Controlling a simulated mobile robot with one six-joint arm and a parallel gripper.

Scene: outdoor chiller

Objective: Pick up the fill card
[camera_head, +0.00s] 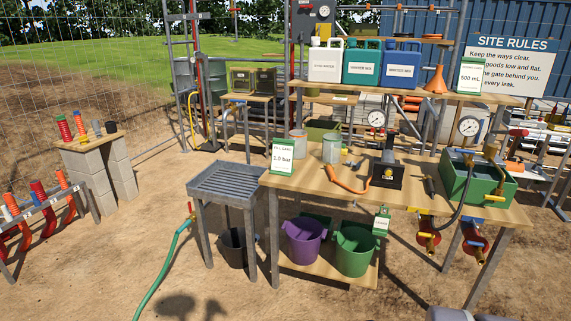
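The fill card (282,157) is a small white card with a green border that reads "2.0 bar". It stands upright at the left front corner of the wooden workbench (318,189). Its small heading appears to read "FILL CARD". Nothing stands in front of it. A similar green-edged card (470,75) reading "500 mL" stands on the raised shelf at the right. My gripper is not in view.
A grated metal stand (226,181) adjoins the bench's left side. Open dirt (120,270) lies in front.

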